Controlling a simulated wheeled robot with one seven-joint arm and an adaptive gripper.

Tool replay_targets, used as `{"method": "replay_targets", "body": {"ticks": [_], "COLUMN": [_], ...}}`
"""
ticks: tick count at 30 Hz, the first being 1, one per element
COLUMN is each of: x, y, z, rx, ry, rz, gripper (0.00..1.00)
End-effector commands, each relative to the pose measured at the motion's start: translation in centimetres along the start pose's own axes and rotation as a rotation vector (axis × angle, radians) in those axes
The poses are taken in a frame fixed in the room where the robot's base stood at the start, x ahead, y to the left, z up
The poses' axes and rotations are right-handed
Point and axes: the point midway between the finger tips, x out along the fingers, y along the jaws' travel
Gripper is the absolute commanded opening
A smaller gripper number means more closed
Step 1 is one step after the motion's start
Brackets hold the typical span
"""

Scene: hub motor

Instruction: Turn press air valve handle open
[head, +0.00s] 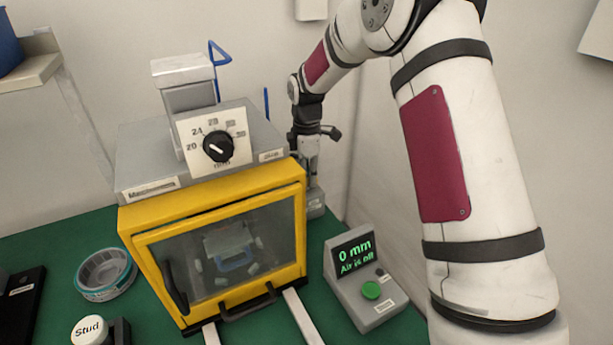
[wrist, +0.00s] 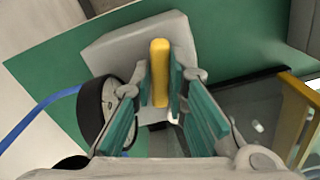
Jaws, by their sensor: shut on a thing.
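The yellow valve handle (wrist: 160,60) stands between the teal finger pads of my gripper (wrist: 159,90) in the wrist view. The gripper is shut on it. The handle points along the fingers, on a grey valve body (wrist: 112,52). A round black-rimmed part (wrist: 98,108) and a blue hose (wrist: 45,108) are at its left. In the head view my gripper (head: 310,158) reaches down behind the right side of the yellow-framed press (head: 213,205). The handle is hidden there. The grey display box (head: 352,292) reads "0 mm" and "Air is off".
The press's yellow frame (wrist: 297,118) and clear pane are close on the right in the wrist view. A wall stands behind. A round teal-rimmed container (head: 105,289) and a "Stud" part (head: 90,329) are at the left on the green table (head: 62,240).

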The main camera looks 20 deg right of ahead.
Motion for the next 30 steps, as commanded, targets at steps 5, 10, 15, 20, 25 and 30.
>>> {"method": "replay_targets", "body": {"ticks": [5, 10, 15, 20, 25, 30], "x": [0.03, 0.02, 0.04, 0.02, -0.02, -0.02], "y": [0.01, -0.06, -0.13, -0.17, -0.2, -0.23], "z": [-0.05, -0.05, -0.09, -0.08, -0.15, -0.17], "rx": [0.147, 0.309, 0.47, 0.624, 0.783, 0.937], "ry": [0.0, 0.0, 0.0, 0.0, 0.0, 0.0], "rz": [0.001, 0.001, 0.001, 0.001, 0.002, 0.002], "gripper": [0.0, 0.0, 0.0, 0.0, 0.0, 0.0]}}
